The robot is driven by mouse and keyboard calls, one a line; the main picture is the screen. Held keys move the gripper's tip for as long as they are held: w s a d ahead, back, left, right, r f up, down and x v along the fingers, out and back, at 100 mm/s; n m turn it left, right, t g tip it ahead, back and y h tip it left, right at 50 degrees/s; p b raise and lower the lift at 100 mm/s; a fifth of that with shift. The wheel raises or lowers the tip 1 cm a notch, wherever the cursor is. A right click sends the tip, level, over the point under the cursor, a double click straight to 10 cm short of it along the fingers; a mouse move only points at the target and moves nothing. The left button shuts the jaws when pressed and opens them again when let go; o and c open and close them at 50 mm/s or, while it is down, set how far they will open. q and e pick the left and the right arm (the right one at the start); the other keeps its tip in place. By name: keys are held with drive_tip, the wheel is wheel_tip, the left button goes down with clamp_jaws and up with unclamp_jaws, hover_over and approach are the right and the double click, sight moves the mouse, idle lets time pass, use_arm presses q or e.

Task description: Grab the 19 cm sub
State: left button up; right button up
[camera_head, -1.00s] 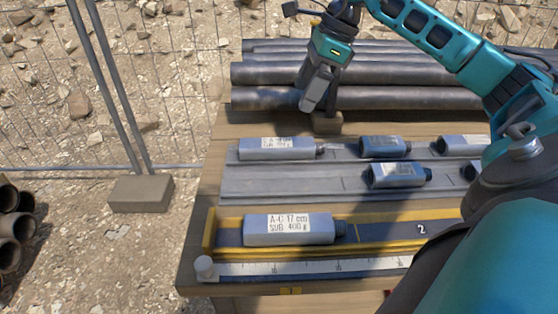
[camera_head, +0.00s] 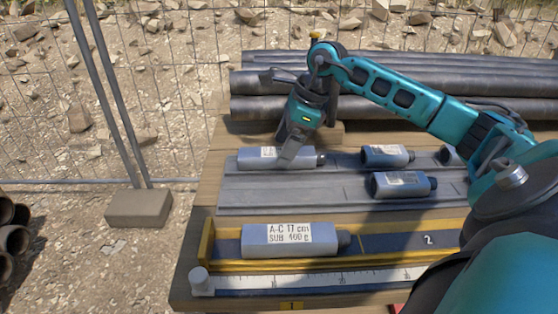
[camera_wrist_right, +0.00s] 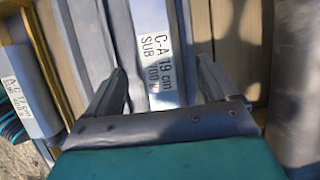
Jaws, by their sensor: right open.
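The 19 cm sub (camera_head: 257,162) is a grey cylinder with a white label and dark end, lying at the left end of the grey grooved rack (camera_head: 235,196). In the right wrist view the sub (camera_wrist_right: 158,45) has a label reading "C-A 19 cm SUB" and runs up the picture between the fingers. My right gripper (camera_head: 290,158) is open and directly over the sub, one finger hiding part of its label. In the right wrist view the gripper (camera_wrist_right: 160,78) has a finger on each side of the sub; I cannot tell whether they touch it. My left gripper is out of view.
A sub labelled A-C 17 cm (camera_head: 290,252) lies in the yellow-edged tray (camera_head: 208,240) in front, above a ruler strip (camera_head: 320,281). Shorter subs (camera_head: 400,185) lie right on the rack. Long dark pipes (camera_head: 265,107) are stacked behind. A wire fence (camera_head: 180,100) stands beyond.

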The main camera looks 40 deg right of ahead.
drive_tip(key=shift+x, duration=0.9)
clamp_jaws()
drive_tip(key=shift+w+r, duration=0.1)
drive_tip(key=shift+r, duration=0.05)
